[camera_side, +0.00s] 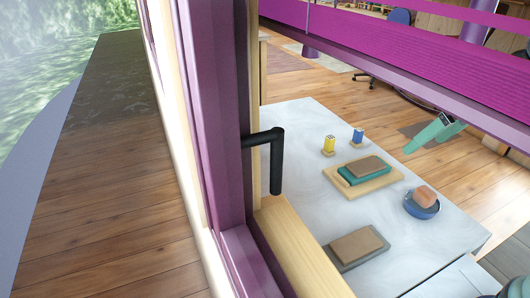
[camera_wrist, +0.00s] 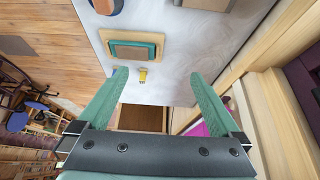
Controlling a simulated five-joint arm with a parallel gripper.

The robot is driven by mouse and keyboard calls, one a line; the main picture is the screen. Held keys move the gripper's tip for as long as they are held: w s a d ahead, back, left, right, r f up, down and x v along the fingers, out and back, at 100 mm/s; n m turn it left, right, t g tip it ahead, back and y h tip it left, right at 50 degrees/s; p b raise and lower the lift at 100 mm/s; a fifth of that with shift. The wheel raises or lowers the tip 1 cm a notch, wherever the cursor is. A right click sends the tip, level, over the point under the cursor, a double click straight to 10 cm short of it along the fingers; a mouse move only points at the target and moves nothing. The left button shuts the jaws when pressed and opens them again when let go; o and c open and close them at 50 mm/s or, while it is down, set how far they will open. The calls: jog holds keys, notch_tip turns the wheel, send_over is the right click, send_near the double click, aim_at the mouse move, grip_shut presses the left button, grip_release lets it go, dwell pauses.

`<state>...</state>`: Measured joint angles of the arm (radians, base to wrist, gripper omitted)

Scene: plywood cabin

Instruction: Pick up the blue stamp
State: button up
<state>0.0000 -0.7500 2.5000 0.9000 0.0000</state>
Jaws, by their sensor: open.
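The blue stamp (camera_side: 357,136) stands upright on a small wooden base near the far edge of the pale table, right of and behind a yellow stamp (camera_side: 329,146). My gripper (camera_side: 430,136) shows in the side view as green fingers, raised to the right of the stamps and apart from them. In the wrist view my gripper (camera_wrist: 159,75) is open with nothing between its fingers. The yellow stamp (camera_wrist: 142,76) shows there, near the left finger.
The pale table (camera_side: 310,190) holds a wooden tray (camera_side: 391,178) with a green pad and brown block, a blue bowl (camera_side: 421,209) with an orange block, and a grey board with another brown block (camera_side: 357,246). A purple window frame (camera_side: 212,120) with a black handle (camera_side: 277,165) fills the side view's foreground.

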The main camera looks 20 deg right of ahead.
jog(key=c, duration=0.8)
jog(key=shift+o, duration=0.2)
